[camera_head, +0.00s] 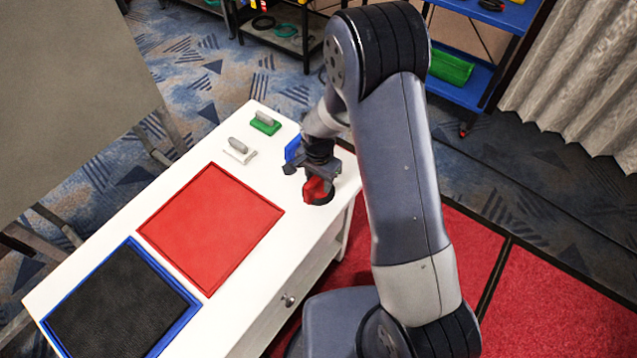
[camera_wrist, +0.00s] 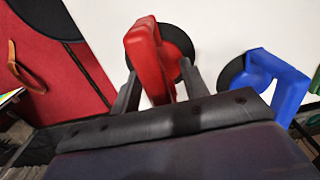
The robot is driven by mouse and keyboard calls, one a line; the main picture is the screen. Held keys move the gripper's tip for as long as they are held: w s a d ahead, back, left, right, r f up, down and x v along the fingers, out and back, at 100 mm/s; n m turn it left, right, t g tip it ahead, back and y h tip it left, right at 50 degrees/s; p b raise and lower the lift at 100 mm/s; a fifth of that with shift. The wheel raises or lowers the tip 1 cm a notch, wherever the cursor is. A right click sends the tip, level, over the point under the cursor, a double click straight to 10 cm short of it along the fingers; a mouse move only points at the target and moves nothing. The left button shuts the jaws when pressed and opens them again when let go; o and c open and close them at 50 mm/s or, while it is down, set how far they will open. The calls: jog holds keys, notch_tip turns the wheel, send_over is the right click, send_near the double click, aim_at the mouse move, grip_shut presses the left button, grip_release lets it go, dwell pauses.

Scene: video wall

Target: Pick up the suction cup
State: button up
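A red suction cup (camera_head: 314,191) with a dark round base stands near the right front corner of the white table. My gripper (camera_head: 312,169) is right above and around it. In the wrist view the red handle (camera_wrist: 150,60) sits between the two fingers of my gripper (camera_wrist: 159,72), which are apart. White shows beside the handle, so the fingers look open. A blue suction cup (camera_head: 292,148) is just behind, partly hidden by my gripper. In the wrist view it (camera_wrist: 280,80) is at the right, with its dark base.
A white-and-grey handled block (camera_head: 239,150) and a green one (camera_head: 265,123) lie at the table's far end. A red tray (camera_head: 212,225) and a blue-edged black tray (camera_head: 120,305) cover the nearer part. A blue shelf (camera_head: 465,85) stands behind.

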grip_shut()
dwell(0.5)
jog(key=shift+r+p, duration=0.4)
jog(key=shift+p, duration=0.15)
jog(key=shift+w+r+b, duration=0.15)
jog(key=shift+r+b, duration=0.15)
jog(key=shift+r, duration=0.05)
notch_tip(320, 180, up, 9)
jog(key=shift+b, duration=0.6)
jog(key=c, duration=0.6)
grip_release()
grip_shut()
